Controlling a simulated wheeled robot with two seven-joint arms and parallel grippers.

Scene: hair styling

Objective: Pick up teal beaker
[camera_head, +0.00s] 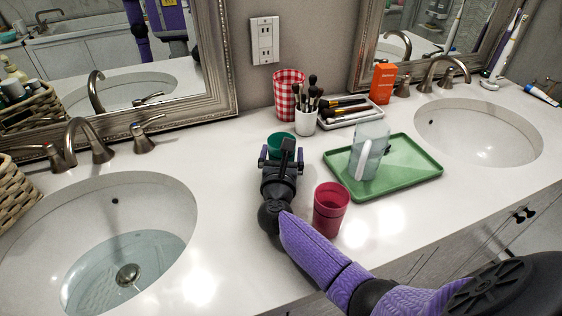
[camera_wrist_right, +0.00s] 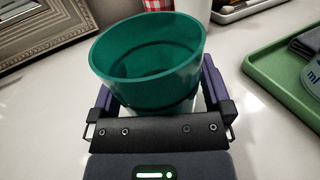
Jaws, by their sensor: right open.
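The teal beaker (camera_head: 281,140) stands on the white counter in the middle of the head view, partly hidden behind my right gripper (camera_head: 282,155). In the right wrist view the teal beaker (camera_wrist_right: 150,60) is upright, its open rim towards the camera, and it looks empty. The fingers of my right gripper (camera_wrist_right: 158,95) are spread, one on each side of the beaker's lower part. The gripper is open; whether either finger touches the beaker I cannot tell. My left gripper is not in view.
A red cup (camera_head: 331,208) stands close to the right of my right forearm. A green tray (camera_head: 425,173) holds a clear pitcher (camera_head: 370,150). Behind are a white brush cup (camera_head: 305,122) and a checkered cup (camera_head: 288,95). A sink with water (camera_head: 125,265) lies left.

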